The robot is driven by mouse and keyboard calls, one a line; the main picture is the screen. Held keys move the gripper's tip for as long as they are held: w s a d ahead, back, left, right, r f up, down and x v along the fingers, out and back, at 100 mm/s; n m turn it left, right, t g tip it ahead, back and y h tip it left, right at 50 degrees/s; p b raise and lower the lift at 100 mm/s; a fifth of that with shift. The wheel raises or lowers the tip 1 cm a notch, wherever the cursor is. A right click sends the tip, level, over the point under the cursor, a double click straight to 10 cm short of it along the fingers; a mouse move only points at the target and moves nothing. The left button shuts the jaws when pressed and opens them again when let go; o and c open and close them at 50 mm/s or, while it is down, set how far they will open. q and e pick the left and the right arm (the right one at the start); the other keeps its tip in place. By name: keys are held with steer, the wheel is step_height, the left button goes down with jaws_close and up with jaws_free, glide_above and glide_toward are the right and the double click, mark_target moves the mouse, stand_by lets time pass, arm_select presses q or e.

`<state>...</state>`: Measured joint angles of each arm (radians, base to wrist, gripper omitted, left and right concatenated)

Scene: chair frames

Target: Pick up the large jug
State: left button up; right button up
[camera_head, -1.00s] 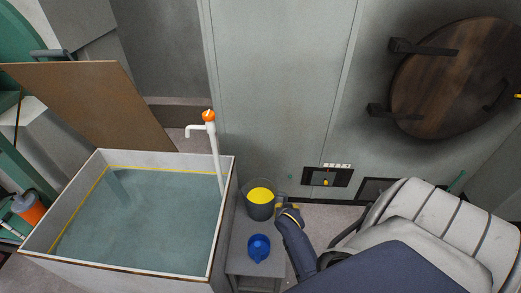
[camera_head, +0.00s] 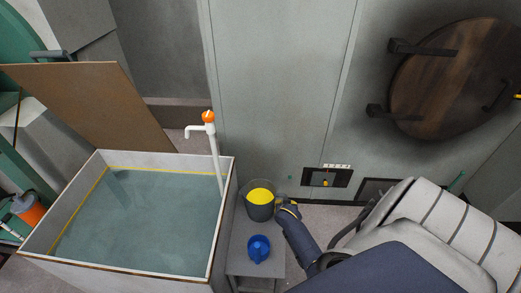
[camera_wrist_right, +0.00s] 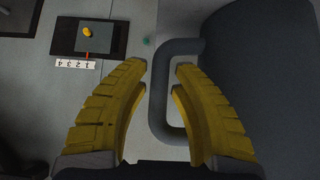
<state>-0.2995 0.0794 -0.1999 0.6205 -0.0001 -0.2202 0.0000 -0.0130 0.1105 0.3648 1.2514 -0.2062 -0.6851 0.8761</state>
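The large jug (camera_head: 259,212) is dark grey with a yellow inside and stands upright on a small grey stand (camera_head: 241,237). Its handle faces right. My right gripper (camera_head: 283,201) is at the handle. In the right wrist view the jug's dark body (camera_wrist_right: 262,85) fills the right side, and its looped handle (camera_wrist_right: 158,95) passes between my two yellow fingers (camera_wrist_right: 161,66). The fingers are apart with gaps beside the handle, so the gripper is open around it. My left gripper is not in view.
A smaller blue jug (camera_head: 258,248) stands on the stand in front of the large jug. A water-filled tank (camera_head: 226,190) with a white tap pipe (camera_head: 215,155) is at left. A wall panel (camera_head: 327,177) is behind, to the right.

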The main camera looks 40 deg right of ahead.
steer(key=shift+x, duration=1)
steer(key=shift+c, duration=0.2)
jaws_close()
